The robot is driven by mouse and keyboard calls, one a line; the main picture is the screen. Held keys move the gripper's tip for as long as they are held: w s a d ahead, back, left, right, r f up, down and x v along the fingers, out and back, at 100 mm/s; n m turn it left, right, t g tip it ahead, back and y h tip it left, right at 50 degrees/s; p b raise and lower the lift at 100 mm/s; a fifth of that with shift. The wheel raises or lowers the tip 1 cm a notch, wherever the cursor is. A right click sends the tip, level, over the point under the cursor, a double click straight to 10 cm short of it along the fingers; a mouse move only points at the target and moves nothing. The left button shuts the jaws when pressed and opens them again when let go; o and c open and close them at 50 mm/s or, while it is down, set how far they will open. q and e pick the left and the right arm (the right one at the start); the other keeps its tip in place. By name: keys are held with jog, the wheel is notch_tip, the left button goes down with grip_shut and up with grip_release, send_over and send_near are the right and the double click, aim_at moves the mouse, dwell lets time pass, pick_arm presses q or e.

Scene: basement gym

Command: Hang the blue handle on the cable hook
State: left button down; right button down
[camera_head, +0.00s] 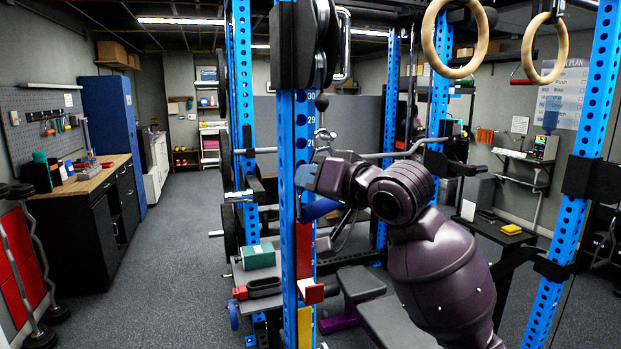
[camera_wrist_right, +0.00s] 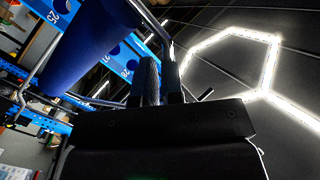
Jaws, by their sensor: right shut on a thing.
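My right gripper (camera_head: 308,177) is at the front of the blue rack upright, its arm coming in from the right. It is shut; its fingers (camera_wrist_right: 160,85) show in the right wrist view, close together. The blue handle (camera_head: 319,209) hangs just below the gripper in the head view. In the right wrist view the blue handle (camera_wrist_right: 88,45) is large at the upper left, with metal bars running from its ends toward the fingers. The silver cable hook (camera_head: 323,136) hangs below a dark ball, a little above the gripper and apart from the handle. My left gripper is not in view.
The perforated blue upright (camera_head: 286,140) stands right beside the gripper. Wooden rings (camera_head: 437,42) hang at the upper right. A grey bench (camera_head: 360,283) is below. Open floor (camera_head: 170,260) lies to the left, before a workbench (camera_head: 75,185).

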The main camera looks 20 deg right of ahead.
jog(key=c, duration=1.2)
grip_release()
